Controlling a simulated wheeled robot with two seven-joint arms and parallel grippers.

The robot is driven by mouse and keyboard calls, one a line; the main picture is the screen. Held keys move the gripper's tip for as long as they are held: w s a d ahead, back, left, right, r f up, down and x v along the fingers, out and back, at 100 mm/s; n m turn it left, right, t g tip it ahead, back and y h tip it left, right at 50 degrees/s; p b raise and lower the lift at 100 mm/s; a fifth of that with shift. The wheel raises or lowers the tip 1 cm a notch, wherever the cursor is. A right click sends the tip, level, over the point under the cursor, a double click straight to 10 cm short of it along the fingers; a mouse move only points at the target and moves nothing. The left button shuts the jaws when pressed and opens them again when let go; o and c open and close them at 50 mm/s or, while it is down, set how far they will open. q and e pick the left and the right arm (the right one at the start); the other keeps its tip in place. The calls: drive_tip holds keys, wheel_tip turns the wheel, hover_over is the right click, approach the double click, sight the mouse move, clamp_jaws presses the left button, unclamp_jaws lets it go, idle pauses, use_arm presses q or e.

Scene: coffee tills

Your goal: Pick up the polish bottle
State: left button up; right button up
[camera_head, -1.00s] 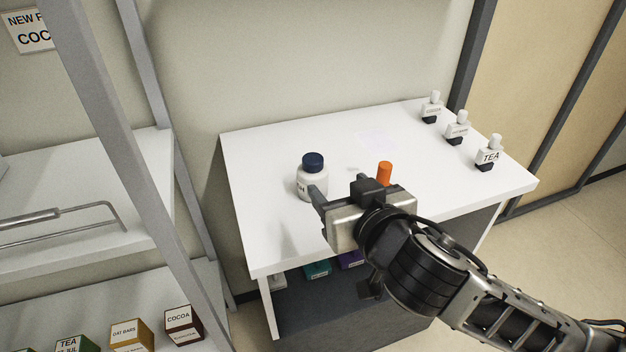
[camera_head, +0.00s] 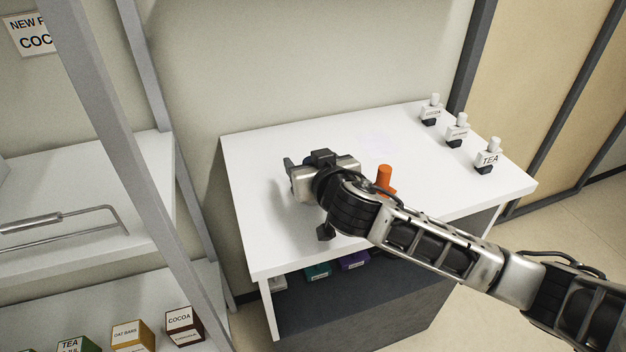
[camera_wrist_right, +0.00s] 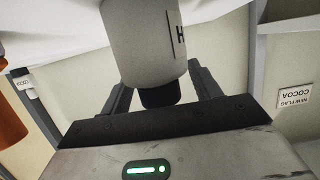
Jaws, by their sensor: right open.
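A white bottle (camera_wrist_right: 145,45) with a dark cap (camera_wrist_right: 160,96) shows close up in the right wrist view, upside down in that picture. Part of a dark letter shows on its label. I take it for the polish bottle. In the head view my right gripper (camera_head: 290,174) covers it over the left part of the white table. My right gripper (camera_wrist_right: 163,88) is open, with one finger on each side of the bottle near its cap. I cannot tell whether either finger touches it. My left gripper is not in view.
An orange bottle (camera_head: 384,174) stands right behind my right forearm. Several labelled holders (camera_head: 488,158) line the right edge of the white table (camera_head: 270,140). A metal rack (camera_head: 150,90) stands at left, with boxes (camera_head: 184,322) low down. The table's back middle is clear.

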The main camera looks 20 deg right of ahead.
drive_tip(key=shift+w+f, duration=0.1)
drive_tip(key=shift+w, duration=0.1)
drive_tip(key=c, duration=1.1)
drive_tip(key=shift+o, duration=0.2)
drive_tip(key=shift+r, duration=0.2)
